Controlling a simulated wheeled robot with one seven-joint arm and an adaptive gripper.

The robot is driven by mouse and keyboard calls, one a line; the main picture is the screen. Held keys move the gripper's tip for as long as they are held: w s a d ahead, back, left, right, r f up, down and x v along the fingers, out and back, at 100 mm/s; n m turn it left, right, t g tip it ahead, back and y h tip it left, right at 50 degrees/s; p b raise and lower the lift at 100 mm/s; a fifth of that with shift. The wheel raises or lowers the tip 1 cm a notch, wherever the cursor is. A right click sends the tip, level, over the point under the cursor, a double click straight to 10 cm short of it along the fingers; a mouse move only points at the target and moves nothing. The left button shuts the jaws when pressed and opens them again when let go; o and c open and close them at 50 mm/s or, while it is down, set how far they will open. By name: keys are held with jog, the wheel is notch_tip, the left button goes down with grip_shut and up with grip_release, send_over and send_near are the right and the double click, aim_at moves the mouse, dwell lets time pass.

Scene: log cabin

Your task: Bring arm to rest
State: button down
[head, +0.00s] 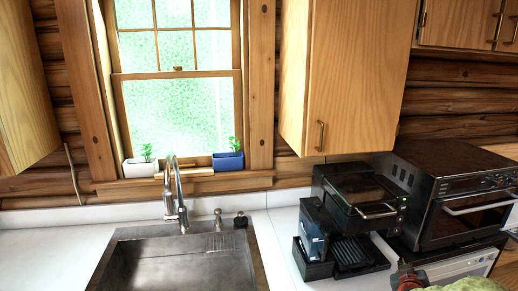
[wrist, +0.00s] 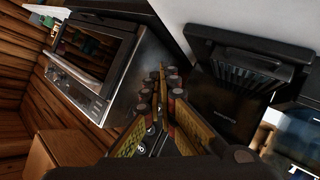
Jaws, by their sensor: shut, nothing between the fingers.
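My gripper (wrist: 167,82) shows in the wrist view with its two fingers together and nothing between them. It points past the black toaster oven (wrist: 95,62) on the left and a dark appliance (wrist: 235,95) on the right. In the head view, a dark and reddish shape (head: 406,279) at the bottom edge right of centre may be part of my arm's end, but it is mostly cut off. The rest of my arm is not clearly visible.
A black toaster oven (head: 440,190) stands on the right, beside a black grill-like appliance (head: 360,205). A steel sink (head: 180,265) with a tall faucet (head: 174,195) lies left of them. Wall cabinets (head: 350,75) hang above. The white counter (head: 40,245) on the left is clear.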

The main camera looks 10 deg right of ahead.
jog(key=s+a+f+m+g+y, duration=0.1)
jog(key=s+a+g+y, duration=0.2)
jog(key=s+a, duration=0.45)
jog(key=s+a+f+m+g+y, duration=0.1)
jog(key=s+a+g+y, duration=0.3)
jog(key=a, duration=0.6)
jog(key=s+a+r+n+t, duration=0.1)
jog(key=s+a+r, duration=0.4)
jog(key=s+a, duration=0.2)
jog(key=s+a+r+n+t, duration=0.1)
jog(key=s+a+r+n, duration=0.1)
jog(key=s+a+r, duration=0.3)
jog(key=s+a, duration=0.2)
jog(key=a, duration=0.1)
jog(key=shift+a+r+y, duration=0.25)
jog(key=shift+r+y, duration=0.05)
jog(key=shift+y, duration=0.1)
